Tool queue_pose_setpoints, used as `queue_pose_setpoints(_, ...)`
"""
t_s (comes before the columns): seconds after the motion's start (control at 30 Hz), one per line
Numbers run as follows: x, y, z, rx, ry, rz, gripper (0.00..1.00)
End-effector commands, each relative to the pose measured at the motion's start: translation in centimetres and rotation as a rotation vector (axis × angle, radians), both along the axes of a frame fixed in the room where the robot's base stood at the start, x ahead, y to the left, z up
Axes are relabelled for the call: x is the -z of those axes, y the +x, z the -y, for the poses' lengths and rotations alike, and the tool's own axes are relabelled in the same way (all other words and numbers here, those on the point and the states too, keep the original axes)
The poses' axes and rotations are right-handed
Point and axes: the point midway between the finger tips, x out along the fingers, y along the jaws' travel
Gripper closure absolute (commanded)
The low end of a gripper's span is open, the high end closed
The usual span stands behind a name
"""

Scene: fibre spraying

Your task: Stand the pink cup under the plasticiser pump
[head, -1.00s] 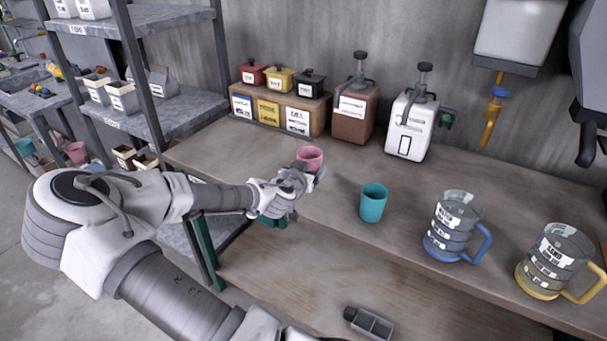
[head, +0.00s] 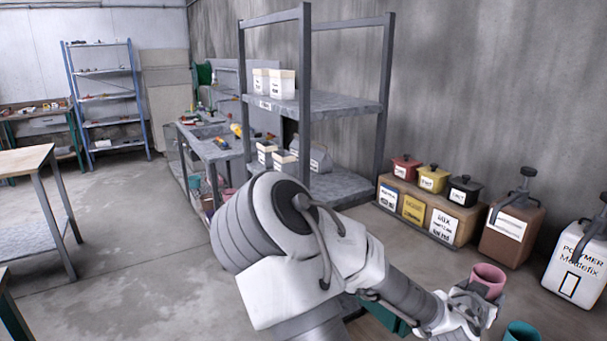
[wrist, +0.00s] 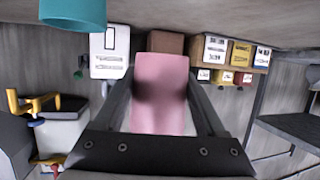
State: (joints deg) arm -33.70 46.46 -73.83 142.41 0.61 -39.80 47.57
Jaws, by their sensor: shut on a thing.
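The pink cup (head: 488,280) is held in my gripper (head: 474,298) at the lower right of the head view. In the wrist view the pink cup (wrist: 160,92) fills the space between the two dark fingers, which are shut on it. A brown pump container (head: 511,232) stands beyond the cup, its label too small to read. To its right is a white pump container (head: 574,262) marked POLYMER. I cannot tell from the labels which is the plasticiser pump. The wrist view is upside down and shows the white container (wrist: 109,52) and part of the brown one (wrist: 166,42).
A teal cup (head: 521,332) stands near my gripper, partly cut off; it also shows in the wrist view (wrist: 73,10). A box stand (head: 465,226) carries red, yellow and black lidded pots left of the pumps. A grey shelf (head: 345,186) stands behind my arm.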

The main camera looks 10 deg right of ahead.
Motion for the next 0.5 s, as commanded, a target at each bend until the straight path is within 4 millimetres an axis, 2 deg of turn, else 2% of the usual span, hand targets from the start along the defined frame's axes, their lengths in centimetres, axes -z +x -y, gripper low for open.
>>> queue_pose_setpoints(0.17,1.9,2.8,-3.2,-0.134,0.003,-0.001,0.80)
queue_pose_setpoints(0.27,3.4,5.1,-6.5,-0.255,0.004,-0.001,0.80)
queue_pose_setpoints(0.37,4.8,7.4,-10.4,-0.387,0.005,0.002,0.80)
queue_pose_setpoints(0.5,6.2,10.0,-16.8,-0.580,0.005,0.003,0.80)
